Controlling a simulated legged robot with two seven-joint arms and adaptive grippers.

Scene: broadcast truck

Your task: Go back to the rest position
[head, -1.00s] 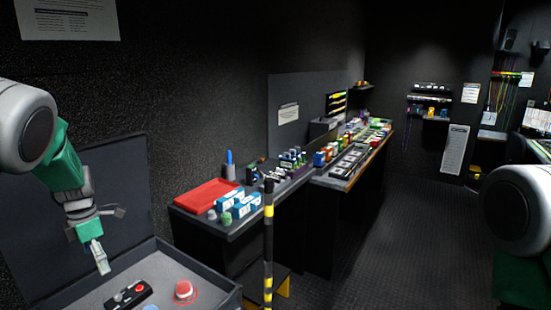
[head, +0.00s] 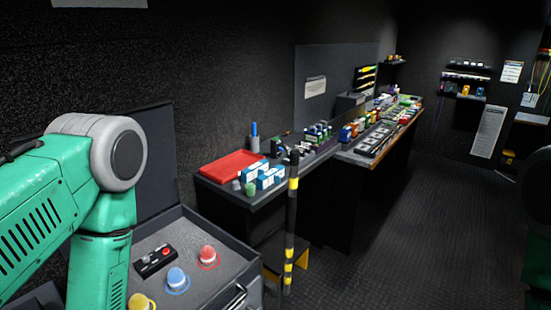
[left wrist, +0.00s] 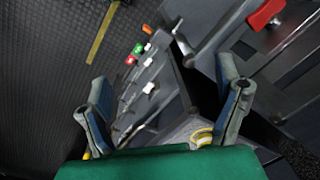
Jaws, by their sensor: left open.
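My left arm fills the left side of the head view, with its green links and white joint over the open case (head: 228,280). Its gripper is out of that view. In the left wrist view my left gripper (left wrist: 163,95) has its two blue-grey fingers wide apart, with nothing between them. Beyond the fingers are grey surfaces and dark floor. A dark part of my right arm shows at the right edge of the head view; its gripper does not show.
The case holds a red button (head: 207,253), a blue button (head: 177,278), a yellow button (head: 140,302) and a small control box (head: 156,260). A bench with a red tray (head: 232,169) and a striped post (head: 291,220) stand beyond. The aisle floor (head: 420,220) is clear.

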